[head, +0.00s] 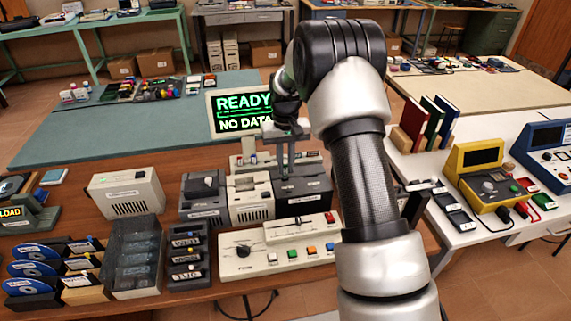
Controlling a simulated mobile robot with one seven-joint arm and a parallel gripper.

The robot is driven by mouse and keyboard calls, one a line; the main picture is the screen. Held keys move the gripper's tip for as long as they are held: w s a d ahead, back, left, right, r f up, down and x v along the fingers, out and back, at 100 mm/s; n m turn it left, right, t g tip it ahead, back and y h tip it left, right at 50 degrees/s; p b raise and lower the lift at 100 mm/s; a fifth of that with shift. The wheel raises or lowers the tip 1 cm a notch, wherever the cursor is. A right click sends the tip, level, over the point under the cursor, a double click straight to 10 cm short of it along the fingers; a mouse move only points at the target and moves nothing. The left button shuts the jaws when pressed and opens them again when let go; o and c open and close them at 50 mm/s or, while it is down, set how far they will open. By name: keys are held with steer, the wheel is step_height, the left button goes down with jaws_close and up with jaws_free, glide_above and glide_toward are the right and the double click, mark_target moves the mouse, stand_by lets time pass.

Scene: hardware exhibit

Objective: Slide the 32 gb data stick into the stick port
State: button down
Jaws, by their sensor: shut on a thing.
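My gripper (285,160) points down over the dark box (303,192) in the middle row of devices. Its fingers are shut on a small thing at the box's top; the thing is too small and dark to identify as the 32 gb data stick. I cannot tell whether it touches the box. The stick port cannot be made out; the dark box, a cream box (250,206) and a dark grey-topped box (203,205) stand side by side. A screen (240,112) behind reads "READY NO DATA".
A control panel (280,248) with coloured buttons stands in front of the boxes. At left are a dark rack (187,262), a clear-fronted case (136,265) and disc holders (40,268). A yellow meter (478,180) is on the right table. The teal mat (130,128) has bare room.

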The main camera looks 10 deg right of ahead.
steer(key=shift+f+b, duration=0.7)
steer(key=shift+f, duration=0.55)
steer(key=c, duration=1.7)
jaws_free()
steer(key=shift+o, duration=0.2)
steer(key=shift+r, duration=0.1)
steer(key=shift+r+p, duration=2.45)
steer(key=shift+r, duration=1.5)
